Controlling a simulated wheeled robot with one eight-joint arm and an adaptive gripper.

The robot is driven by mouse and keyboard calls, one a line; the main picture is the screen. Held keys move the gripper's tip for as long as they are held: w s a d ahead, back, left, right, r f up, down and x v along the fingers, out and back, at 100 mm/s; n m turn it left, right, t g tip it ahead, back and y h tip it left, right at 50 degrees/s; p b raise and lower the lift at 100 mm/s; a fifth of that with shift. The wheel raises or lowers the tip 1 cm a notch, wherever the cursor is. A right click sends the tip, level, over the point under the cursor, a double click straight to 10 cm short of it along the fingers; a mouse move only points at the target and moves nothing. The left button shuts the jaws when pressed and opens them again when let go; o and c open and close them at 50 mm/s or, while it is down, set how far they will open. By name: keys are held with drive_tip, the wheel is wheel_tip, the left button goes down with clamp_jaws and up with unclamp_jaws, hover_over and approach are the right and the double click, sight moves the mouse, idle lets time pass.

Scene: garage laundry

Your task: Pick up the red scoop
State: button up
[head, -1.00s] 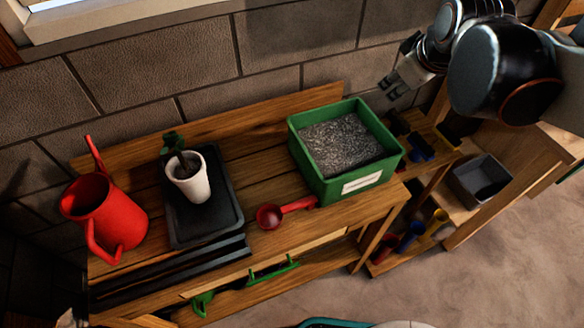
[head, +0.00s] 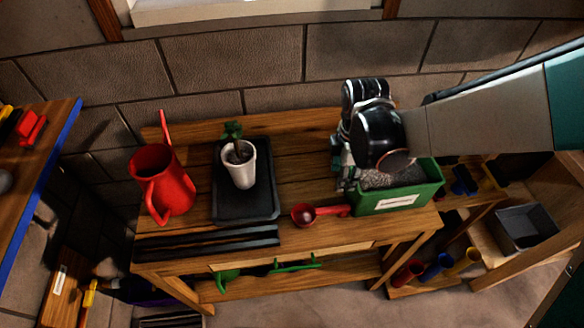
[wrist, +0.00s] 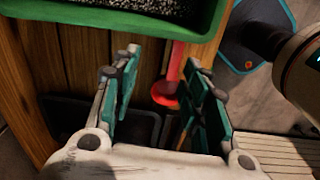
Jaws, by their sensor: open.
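The red scoop (head: 318,213) lies on the wooden bench (head: 300,232), its bowl to the left and its handle pointing right to the green bin. In the wrist view the scoop (wrist: 168,92) shows between the two fingers, nearer the right one, with its handle running up toward the green bin's edge. My gripper (wrist: 163,75) is open and empty, with its fingers apart. In the head view my gripper (head: 343,180) is above the bench at the left side of the green bin, behind the scoop; its fingertips are partly hidden by my wrist.
The green bin (head: 400,200) of grey grit stands close to the scoop's handle. A black tray (head: 245,207) holds a white pot (head: 240,170) with a plant. A red watering can (head: 165,185) stands at the left. Bare bench lies between tray and scoop.

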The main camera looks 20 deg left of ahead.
drive_tip(key=s+f+n, duration=0.1)
drive_tip(key=s+f, duration=0.1)
drive_tip(key=s, duration=0.2)
drive_tip(key=b, duration=0.2)
hover_over(330, 209)
wheel_tip(330, 209, down, 6)
drive_tip(key=shift+r, duration=0.15)
drive_tip(key=shift+f+b, duration=1.55)
drive_tip(key=shift+f, duration=1.8)
clamp_jaws()
